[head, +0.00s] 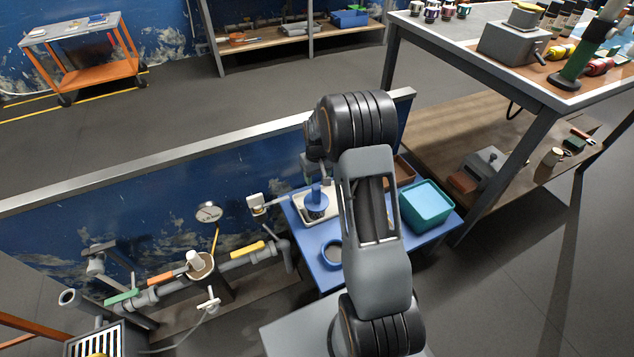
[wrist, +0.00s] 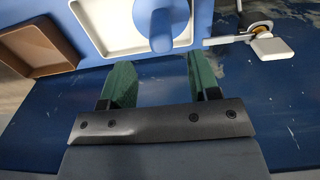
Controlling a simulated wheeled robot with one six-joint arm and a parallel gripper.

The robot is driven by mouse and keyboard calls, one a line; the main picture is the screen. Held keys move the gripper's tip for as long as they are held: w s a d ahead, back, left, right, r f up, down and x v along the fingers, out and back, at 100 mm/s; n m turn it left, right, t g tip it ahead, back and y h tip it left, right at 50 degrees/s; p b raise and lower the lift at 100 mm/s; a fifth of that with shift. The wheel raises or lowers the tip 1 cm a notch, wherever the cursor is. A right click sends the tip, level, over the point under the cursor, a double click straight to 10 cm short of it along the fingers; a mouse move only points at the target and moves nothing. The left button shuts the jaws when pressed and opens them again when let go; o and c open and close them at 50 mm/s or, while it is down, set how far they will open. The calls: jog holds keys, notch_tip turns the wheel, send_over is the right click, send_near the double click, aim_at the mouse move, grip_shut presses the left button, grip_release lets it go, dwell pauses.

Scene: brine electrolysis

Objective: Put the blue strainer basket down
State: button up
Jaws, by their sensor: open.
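A blue piece with a round flange and an upright post (head: 316,200), which looks like the strainer basket, stands in a white tray (head: 305,217) on the blue table. In the wrist view the blue piece (wrist: 160,28) stands in the tray (wrist: 101,20), just beyond the fingertips. My gripper (wrist: 158,62) is open, its green finger pads apart with nothing between them. The blue wall panel shows between and behind the fingers. In the head view my gripper is mostly hidden by my arm.
A brown tray (wrist: 38,48) lies beside the white one. A white-handled valve (head: 256,204) is near the tray. Pipes with an open-topped housing (head: 200,266) are left. A metal-topped wall (head: 150,160) runs behind.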

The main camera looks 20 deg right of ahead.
jog(key=shift+r+p, duration=0.5)
jog(key=shift+r, duration=1.35)
jog(key=shift+r, duration=0.1)
